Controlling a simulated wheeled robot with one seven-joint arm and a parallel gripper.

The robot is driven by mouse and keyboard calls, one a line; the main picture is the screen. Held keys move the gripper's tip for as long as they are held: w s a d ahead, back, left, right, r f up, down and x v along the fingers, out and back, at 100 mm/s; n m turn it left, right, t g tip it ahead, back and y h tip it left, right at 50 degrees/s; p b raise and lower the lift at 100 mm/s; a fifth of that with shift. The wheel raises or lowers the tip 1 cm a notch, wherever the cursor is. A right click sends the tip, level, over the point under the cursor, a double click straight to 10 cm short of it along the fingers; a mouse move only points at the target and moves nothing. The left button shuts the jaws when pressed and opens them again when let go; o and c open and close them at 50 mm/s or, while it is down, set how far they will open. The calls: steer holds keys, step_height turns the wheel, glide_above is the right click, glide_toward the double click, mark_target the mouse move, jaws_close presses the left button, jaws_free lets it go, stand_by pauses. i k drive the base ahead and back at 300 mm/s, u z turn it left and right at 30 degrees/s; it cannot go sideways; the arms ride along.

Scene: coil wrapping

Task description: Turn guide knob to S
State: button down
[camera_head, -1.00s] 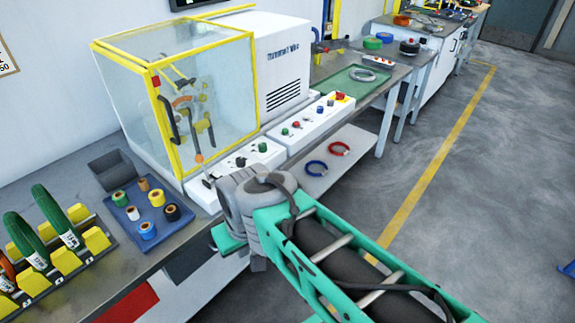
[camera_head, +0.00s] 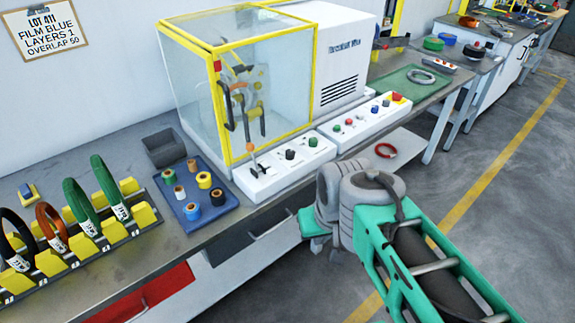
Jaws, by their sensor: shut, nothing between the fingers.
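A white control panel (camera_head: 243,185) stands on the bench in front of the yellow-framed clear enclosure (camera_head: 220,110). It bears a small black lever or knob (camera_head: 263,170), a round black knob (camera_head: 290,154) and a green button (camera_head: 312,142). The labels are too small to read, so I cannot tell which is the guide knob or where it points. My gripper (camera_head: 319,245) is shut and empty. It hangs in front of the bench edge, right of and below the panel in the picture, apart from it. Its fingers are partly hidden by my wrist.
A second white panel (camera_head: 365,122) with several buttons stands to the right. A blue tray (camera_head: 232,200) with several tape rolls and a yellow rack (camera_head: 105,237) of rings lie left. A lot sign (camera_head: 45,38) hangs on the wall. The floor at right is clear.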

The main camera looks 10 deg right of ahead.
mark_target(289, 153)
steer(key=u, duration=0.05)
steer(key=k, duration=0.6)
steer(key=z, duration=0.45)
steer(key=i, duration=1.55)
steer(key=u, duration=0.75)
